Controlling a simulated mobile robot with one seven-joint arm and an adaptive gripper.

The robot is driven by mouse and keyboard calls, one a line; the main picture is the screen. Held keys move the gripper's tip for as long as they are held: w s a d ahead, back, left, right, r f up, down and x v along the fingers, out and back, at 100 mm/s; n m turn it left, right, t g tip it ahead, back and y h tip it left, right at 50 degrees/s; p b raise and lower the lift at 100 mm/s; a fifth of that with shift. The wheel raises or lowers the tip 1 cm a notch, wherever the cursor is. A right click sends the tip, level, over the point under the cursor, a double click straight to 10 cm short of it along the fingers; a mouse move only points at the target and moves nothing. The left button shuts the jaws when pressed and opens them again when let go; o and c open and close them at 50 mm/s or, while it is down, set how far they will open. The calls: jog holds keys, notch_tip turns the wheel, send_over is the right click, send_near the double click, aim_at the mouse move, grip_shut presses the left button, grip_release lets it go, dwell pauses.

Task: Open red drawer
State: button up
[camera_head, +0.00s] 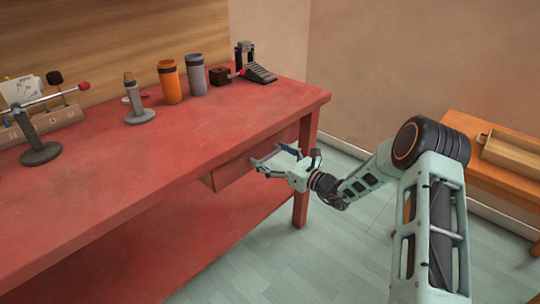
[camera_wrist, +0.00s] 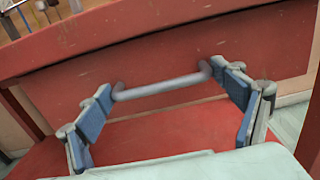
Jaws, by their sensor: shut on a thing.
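The red drawer (camera_head: 232,170) is under the top of the red workbench. A tan strip shows at its left end, and its front looks slightly out from the bench. In the wrist view the drawer front (camera_wrist: 240,45) fills the upper middle, with a grey bar handle (camera_wrist: 165,86) across it. My gripper (camera_head: 266,158) is at the drawer front. In the wrist view its blue-padded fingers (camera_wrist: 162,80) are wide apart, one at each end of the handle, and shut on it lengthwise. In the head view my gripper hides the handle.
The red workbench (camera_head: 180,150) holds an orange cup (camera_head: 169,83), a grey cup (camera_head: 195,76), a grey stand (camera_head: 140,115) and a black pedal device (camera_head: 259,73). A wooden tray (camera_head: 512,155) lies on an orange table at right. The floor (camera_head: 310,262) before the bench is clear.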

jog(key=c, duration=0.3)
jog(key=p+v, duration=0.5)
jog(key=v, duration=2.4)
jog(key=shift+d, duration=0.15)
jog(key=o, duration=1.4)
jog(key=v, duration=1.2)
